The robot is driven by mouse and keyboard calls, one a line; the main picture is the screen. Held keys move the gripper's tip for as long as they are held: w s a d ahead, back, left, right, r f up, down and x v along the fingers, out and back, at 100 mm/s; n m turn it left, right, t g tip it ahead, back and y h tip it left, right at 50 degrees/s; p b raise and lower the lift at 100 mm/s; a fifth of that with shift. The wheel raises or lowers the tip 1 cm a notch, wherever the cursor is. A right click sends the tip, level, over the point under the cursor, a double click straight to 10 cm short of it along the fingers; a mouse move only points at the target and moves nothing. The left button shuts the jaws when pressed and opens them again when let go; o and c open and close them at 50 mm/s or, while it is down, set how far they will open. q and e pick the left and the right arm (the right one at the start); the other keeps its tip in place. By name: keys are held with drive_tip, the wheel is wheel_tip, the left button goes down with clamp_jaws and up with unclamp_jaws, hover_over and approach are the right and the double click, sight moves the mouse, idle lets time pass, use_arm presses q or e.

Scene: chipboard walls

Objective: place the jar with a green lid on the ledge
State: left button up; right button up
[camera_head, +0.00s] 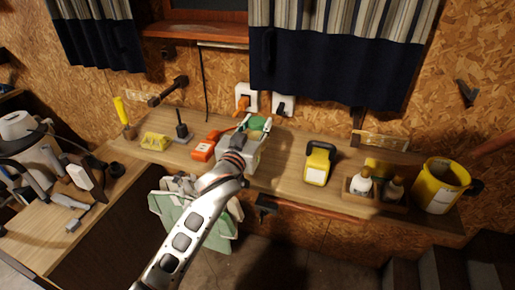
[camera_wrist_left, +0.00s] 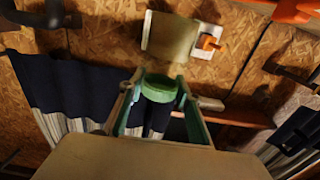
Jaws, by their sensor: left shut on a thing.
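The jar's green lid (camera_head: 258,122) shows above the back edge of the workbench. My left gripper (camera_head: 256,127) is shut on the jar, a finger on each side of the lid. In the left wrist view the green lid (camera_wrist_left: 160,88) sits between the fingertips (camera_wrist_left: 160,82). A pale block beyond it may be the jar's body; I cannot tell for sure. In the head view the gripper hides what lies below the lid. A wooden ledge (camera_head: 193,31) runs under the window, above and left of the jar. My right gripper is not in view.
On the workbench (camera_head: 280,181) stand an orange device (camera_head: 202,150), a yellow and black lamp (camera_head: 319,163), a tray with bottles (camera_head: 377,188) and a yellow bucket (camera_head: 438,186). A dark curtain (camera_head: 335,70) hangs right of the ledge. The ledge's visible stretch looks clear.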

sight(257, 134)
use_arm(q)
wheel_tip(257, 134, down, 4)
drive_tip(key=shift+r, duration=0.25)
drive_tip(key=shift+f+b, duration=0.35)
drive_tip(key=shift+b, duration=0.15)
drive_tip(key=shift+f, duration=0.25)
wheel_tip(257, 134, down, 4)
drive_tip(key=b, duration=0.3)
drive_tip(key=shift+r+b, duration=0.1)
drive_tip(key=shift+b, duration=0.3)
drive_tip(key=shift+f, duration=0.2)
drive_tip(key=shift+r, duration=0.15)
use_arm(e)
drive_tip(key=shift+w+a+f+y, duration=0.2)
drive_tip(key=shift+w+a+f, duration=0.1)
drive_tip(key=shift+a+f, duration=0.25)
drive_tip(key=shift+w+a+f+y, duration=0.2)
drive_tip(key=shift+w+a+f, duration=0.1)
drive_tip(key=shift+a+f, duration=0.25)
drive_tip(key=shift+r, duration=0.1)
use_arm(q)
drive_tip(key=o, duration=1.3)
drive_tip(key=shift+f, duration=0.2)
drive_tip(key=shift+c, duration=0.2)
